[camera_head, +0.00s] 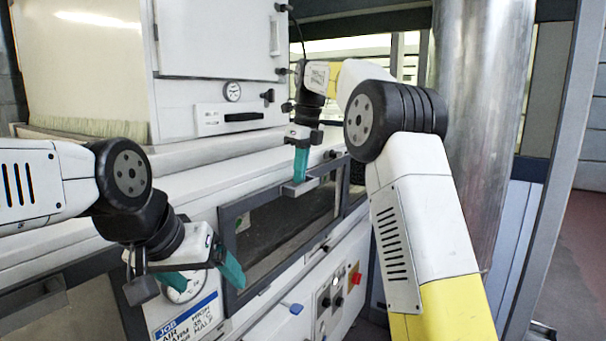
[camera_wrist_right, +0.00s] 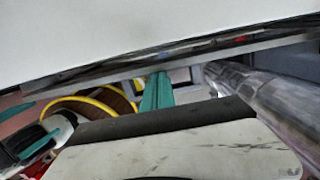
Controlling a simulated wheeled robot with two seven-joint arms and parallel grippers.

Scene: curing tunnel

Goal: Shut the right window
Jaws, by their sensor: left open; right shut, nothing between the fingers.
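The right window (camera_head: 232,217) is a dark-framed glass pane in the front of the white machine, with a bar handle (camera_head: 301,186) at its top edge. I cannot tell how far it stands open. My right gripper (camera_head: 301,168) is shut and empty, its teal fingers pointing down at the handle; touching or just apart, I cannot tell. The right wrist view shows the shut fingers (camera_wrist_right: 157,92) below a white surface. My left gripper (camera_head: 203,276) is open and empty, its teal fingers spread in front of the machine by the window's lower left corner.
Another window handle (camera_head: 32,297) is at the lower left. A sign (camera_head: 188,318), a blue handle (camera_head: 291,308) and a control panel with a red switch (camera_head: 355,274) are below. A steel duct (camera_head: 480,110) stands at the right; it also shows in the right wrist view (camera_wrist_right: 262,100).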

